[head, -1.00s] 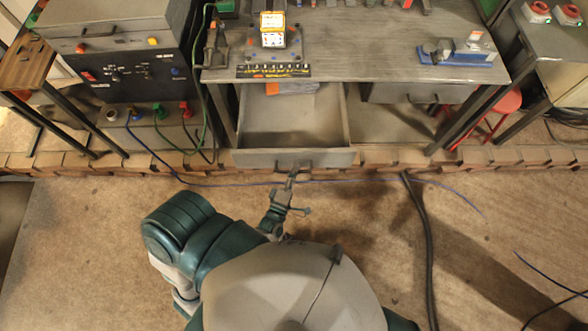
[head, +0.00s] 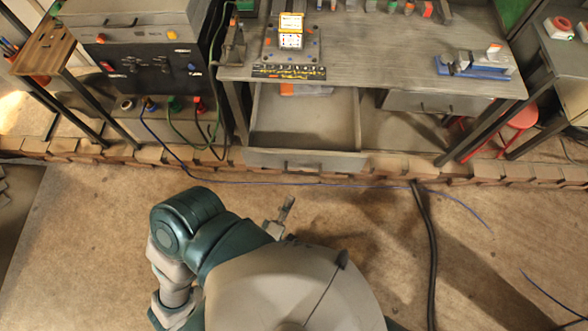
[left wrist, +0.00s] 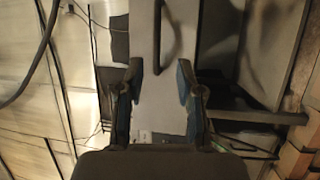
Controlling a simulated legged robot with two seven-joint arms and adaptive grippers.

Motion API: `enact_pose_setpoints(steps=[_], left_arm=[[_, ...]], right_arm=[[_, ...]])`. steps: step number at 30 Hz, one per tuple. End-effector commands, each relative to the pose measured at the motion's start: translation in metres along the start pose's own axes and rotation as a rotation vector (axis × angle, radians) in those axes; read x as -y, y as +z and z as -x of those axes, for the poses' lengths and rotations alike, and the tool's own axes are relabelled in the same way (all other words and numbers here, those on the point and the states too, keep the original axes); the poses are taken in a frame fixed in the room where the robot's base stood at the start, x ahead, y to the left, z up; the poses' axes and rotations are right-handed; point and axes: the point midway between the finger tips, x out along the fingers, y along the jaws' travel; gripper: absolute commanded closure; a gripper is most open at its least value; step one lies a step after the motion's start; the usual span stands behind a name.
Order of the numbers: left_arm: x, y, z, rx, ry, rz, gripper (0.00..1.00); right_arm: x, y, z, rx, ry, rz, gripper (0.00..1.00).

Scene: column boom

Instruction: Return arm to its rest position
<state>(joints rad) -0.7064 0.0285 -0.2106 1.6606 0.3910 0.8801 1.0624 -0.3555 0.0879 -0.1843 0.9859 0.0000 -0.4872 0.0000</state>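My left gripper (head: 287,208) is in front of the workbench, over the floor and short of the pulled-out drawer (head: 305,160). A clear gap separates it from the drawer front. In the left wrist view my left gripper (left wrist: 160,80) has its two fingers spread with nothing between them. The drawer's pale front and dark handle (left wrist: 166,25) appear beyond the fingertips there. My left arm is bent, with its elbow out at the left of the head view. My right gripper is in neither view.
The workbench top (head: 385,45) holds a yellow-and-white box (head: 291,32) and a blue vise-like tool (head: 475,66). A control unit (head: 140,55) stands at left. A low brick edge runs below the bench.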

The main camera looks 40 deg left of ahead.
Motion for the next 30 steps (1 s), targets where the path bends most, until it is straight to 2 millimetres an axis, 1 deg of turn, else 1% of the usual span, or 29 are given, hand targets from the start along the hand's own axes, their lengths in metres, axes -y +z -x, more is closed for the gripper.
enact_pose_setpoints(steps=[4, 18, 20, 21, 23, 26, 27, 28, 29, 30], left_arm=[[0.000, 0.000, 0.004, 0.000, 0.001, 0.000, 0.63], [0.000, 0.000, 0.004, 0.000, 0.001, 0.000, 0.63], [0.003, 0.001, 0.004, 0.006, -0.007, -0.008, 0.63], [0.008, 0.004, 0.004, 0.019, -0.023, -0.025, 0.63], [0.024, 0.010, 0.004, 0.059, -0.068, -0.079, 0.63], [0.074, 0.029, 0.010, 0.192, -0.207, -0.253, 0.63], [0.102, 0.037, 0.016, 0.270, -0.279, -0.350, 0.63], [0.124, 0.042, 0.022, 0.337, -0.336, -0.430, 0.63], [0.147, 0.046, 0.031, 0.410, -0.396, -0.514, 0.63], [0.178, 0.049, 0.044, 0.513, -0.472, -0.627, 0.63]], right_arm=[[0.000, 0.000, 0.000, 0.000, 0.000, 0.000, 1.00], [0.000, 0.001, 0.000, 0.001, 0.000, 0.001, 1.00], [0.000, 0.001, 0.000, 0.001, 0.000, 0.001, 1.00], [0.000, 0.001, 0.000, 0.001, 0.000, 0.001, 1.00], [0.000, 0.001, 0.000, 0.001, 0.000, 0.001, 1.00], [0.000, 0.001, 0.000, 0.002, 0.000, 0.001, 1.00], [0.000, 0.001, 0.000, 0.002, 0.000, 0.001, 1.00], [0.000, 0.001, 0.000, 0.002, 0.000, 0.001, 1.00], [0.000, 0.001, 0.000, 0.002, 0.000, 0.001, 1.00], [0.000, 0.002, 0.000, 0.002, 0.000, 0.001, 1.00]])
